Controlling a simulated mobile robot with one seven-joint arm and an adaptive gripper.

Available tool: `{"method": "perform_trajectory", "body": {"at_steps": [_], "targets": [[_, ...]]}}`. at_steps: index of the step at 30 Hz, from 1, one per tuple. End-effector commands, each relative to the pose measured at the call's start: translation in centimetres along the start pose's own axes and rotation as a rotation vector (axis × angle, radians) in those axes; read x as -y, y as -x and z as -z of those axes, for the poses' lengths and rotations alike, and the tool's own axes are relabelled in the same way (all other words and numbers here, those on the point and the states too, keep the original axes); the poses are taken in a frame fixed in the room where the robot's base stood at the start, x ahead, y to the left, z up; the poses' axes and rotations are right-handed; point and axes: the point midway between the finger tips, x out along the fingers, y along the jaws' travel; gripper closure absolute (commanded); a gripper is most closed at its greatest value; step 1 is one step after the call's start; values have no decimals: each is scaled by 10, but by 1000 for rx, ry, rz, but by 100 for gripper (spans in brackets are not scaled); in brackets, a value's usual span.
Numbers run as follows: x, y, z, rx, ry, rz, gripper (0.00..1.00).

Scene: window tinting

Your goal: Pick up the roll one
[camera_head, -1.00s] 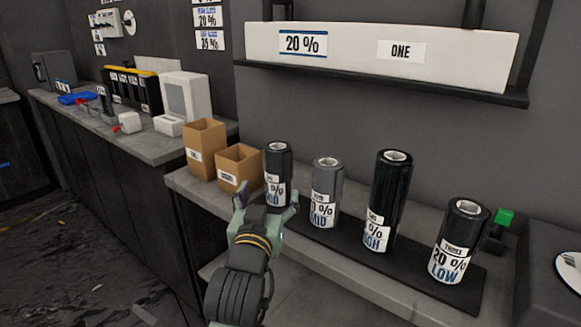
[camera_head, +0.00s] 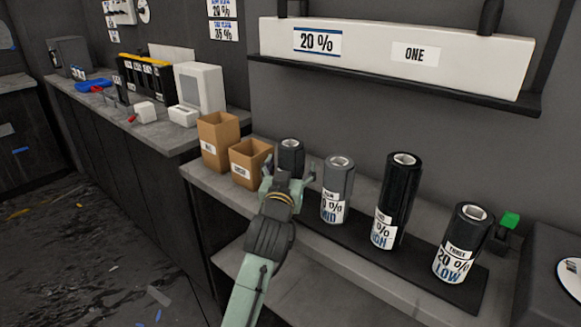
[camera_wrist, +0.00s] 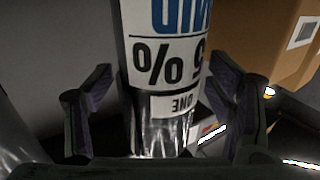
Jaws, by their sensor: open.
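Roll one (camera_head: 290,152) is a dark roll standing upright at the left end of the row. In the wrist view roll one (camera_wrist: 165,75) fills the middle, its label upside down, with "ONE", a percent figure and "MID" on it. My gripper (camera_head: 289,172) is open in front of it and hides its lower part in the head view. In the wrist view the fingers of my gripper (camera_wrist: 162,102) stand on either side of the roll, with a gap visible at each side.
Right of roll one stand a grey roll (camera_head: 337,190), a tall black roll (camera_head: 398,205) and a roll marked THREE (camera_head: 461,243), on a dark mat (camera_head: 350,232). Cardboard boxes (camera_head: 219,140) (camera_head: 248,163) stand close on the left.

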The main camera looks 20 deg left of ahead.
Motion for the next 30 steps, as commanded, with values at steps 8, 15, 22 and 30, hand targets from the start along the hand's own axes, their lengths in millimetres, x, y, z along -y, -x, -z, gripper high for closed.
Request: {"method": "perform_trajectory", "body": {"at_steps": [8, 15, 22, 30], "targets": [[0, 0, 0, -1, 0, 0, 32], [0, 0, 0, -1, 0, 0, 48], [0, 0, 0, -1, 0, 0, 64], [0, 0, 0, -1, 0, 0, 82]]}}
